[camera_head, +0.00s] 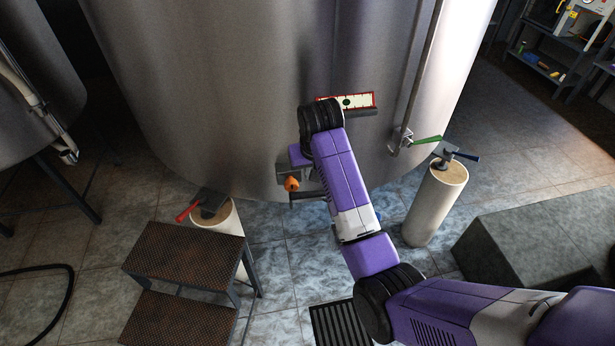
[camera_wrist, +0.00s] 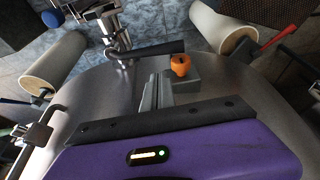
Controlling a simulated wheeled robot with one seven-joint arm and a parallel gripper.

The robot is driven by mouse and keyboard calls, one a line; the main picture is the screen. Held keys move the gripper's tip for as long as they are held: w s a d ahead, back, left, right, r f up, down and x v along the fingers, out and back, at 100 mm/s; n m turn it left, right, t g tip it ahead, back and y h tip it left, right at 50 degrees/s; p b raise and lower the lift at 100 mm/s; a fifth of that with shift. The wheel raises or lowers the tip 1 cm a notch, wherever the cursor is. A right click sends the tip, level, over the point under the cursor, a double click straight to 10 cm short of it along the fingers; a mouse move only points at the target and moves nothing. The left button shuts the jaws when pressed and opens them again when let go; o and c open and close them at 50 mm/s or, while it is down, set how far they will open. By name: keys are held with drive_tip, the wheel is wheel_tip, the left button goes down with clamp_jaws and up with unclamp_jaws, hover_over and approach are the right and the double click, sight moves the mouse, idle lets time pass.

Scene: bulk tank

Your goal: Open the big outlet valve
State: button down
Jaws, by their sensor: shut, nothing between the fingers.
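The outlet at the bottom of the big steel tank (camera_wrist: 90,95) shows in the wrist view as a metal valve body (camera_wrist: 116,38) with a long dark lever handle (camera_wrist: 152,49) reaching right. In the head view a dark bar (camera_head: 308,195) shows low on the tank beside my arm; most of the outlet is hidden there. My gripper (camera_wrist: 153,84) is shut and empty, its grey fingers pointing toward the lever, seemingly just short of it. An orange knob (camera_wrist: 181,65) on a grey block is right of the fingers; it also shows in the head view (camera_head: 292,184).
A red lever (camera_head: 188,210) and a blue lever (camera_head: 463,155) top pale posts. A green lever (camera_head: 425,140) is on the tank's side pipe. Brown steps (camera_head: 185,252) stand left, a dark block (camera_head: 540,240) right. A floor grate (camera_head: 338,325) lies in front.

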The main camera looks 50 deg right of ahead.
sight(313, 194)
drive_tip(key=x, duration=0.9)
drive_tip(key=shift+f, duration=0.2)
drive_tip(key=shift+a, duration=0.1)
